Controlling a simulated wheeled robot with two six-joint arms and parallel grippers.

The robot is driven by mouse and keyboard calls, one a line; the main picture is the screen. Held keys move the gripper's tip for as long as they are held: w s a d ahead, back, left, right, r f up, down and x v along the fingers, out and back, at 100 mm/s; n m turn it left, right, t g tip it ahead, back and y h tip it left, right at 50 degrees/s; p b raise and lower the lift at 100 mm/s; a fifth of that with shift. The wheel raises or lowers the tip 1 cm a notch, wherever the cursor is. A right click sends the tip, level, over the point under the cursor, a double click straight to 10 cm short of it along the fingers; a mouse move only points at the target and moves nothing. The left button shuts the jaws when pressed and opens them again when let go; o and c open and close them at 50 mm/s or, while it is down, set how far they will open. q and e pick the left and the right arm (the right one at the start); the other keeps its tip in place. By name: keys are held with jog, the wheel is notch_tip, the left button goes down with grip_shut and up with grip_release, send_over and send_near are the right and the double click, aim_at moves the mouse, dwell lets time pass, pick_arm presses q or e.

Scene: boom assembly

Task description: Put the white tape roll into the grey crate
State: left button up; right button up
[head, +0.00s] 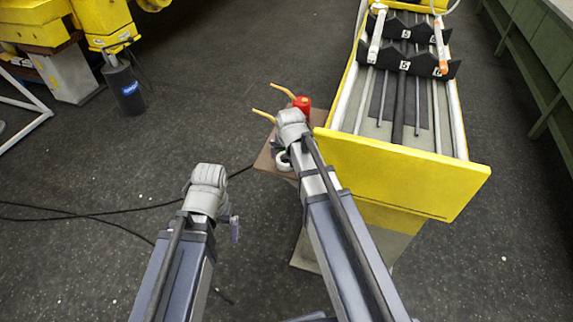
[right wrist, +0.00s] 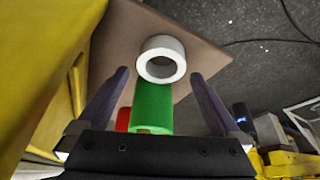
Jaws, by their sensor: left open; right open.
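The white tape roll (right wrist: 177,67) lies on a small brown table, its round hole facing my right wrist camera. In the head view the roll (head: 282,163) shows partly, beside my right wrist. My right gripper (right wrist: 158,76) is open and empty, its two fingers on either side of the roll's line of view. I cannot tell whether they touch it. My left gripper (head: 234,229) is open, away from the table over the floor at lower left. I cannot make out a grey crate in either view.
A green object (right wrist: 152,104) stands between my right fingers, near the roll. A red object (head: 303,103) is on the brown table (head: 266,161), by two thin orange pieces (head: 284,89). A yellow boom rig (head: 400,172) stands right of it. Cables cross the floor at left.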

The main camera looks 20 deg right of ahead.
aim_at(286, 160)
jog(key=b+x, duration=0.2)
jog(key=x, duration=0.1)
jog(key=shift+w+a+f+b, duration=0.15)
jog(key=shift+w+f+b, duration=0.1)
jog(key=shift+f+b, duration=0.1)
jog(key=shift+r, duration=0.1)
jog(key=c, duration=1.3)
